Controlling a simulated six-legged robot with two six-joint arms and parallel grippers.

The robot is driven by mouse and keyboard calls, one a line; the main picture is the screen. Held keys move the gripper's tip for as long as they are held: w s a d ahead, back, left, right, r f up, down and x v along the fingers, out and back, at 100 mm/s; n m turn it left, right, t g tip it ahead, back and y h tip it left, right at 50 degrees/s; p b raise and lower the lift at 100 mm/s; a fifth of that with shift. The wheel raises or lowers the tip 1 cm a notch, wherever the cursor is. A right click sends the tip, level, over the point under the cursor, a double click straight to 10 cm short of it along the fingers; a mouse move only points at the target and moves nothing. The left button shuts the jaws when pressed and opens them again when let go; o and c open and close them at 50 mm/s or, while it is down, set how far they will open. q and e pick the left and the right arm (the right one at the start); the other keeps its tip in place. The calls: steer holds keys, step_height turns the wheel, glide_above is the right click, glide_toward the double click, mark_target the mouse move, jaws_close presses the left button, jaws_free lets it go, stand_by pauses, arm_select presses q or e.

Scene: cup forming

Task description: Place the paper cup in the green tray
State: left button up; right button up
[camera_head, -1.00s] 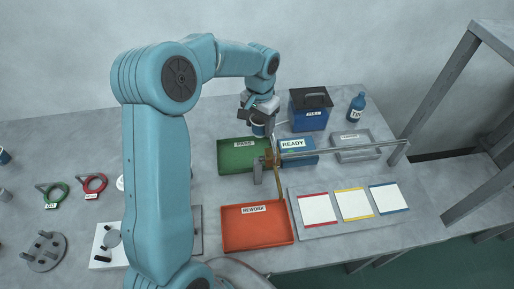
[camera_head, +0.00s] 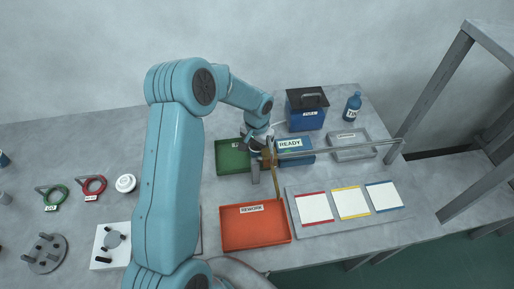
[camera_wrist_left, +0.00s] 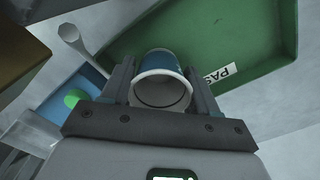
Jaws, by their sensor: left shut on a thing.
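A paper cup (camera_wrist_left: 162,77), white-rimmed with a blue body, is held between the two fingers of my left gripper (camera_wrist_left: 160,90) in the left wrist view. The green tray (camera_wrist_left: 215,25), labelled PASS, lies beyond the cup there. In the head view the green tray (camera_head: 226,158) is at the back middle, partly hidden by my left arm. My left gripper (camera_head: 256,152) is at the tray's right side in that view; the cup is hidden there. Whether the cup touches the tray cannot be told. My right gripper is not in view.
An orange REWORK tray (camera_head: 256,233) lies in front. A blue box (camera_head: 306,112) and a blue bottle (camera_head: 352,107) stand behind.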

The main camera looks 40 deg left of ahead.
arm_select(q)
steer(key=shift+f, duration=0.25)
steer(key=o, duration=1)
steer(key=shift+r, duration=0.1)
steer(key=shift+o, duration=0.2)
step_height(320, 180, up, 12)
steer(key=p, duration=0.7)
steer(key=shift+r, duration=0.2)
steer(key=shift+w, duration=0.1)
steer(key=shift+d, duration=0.15)
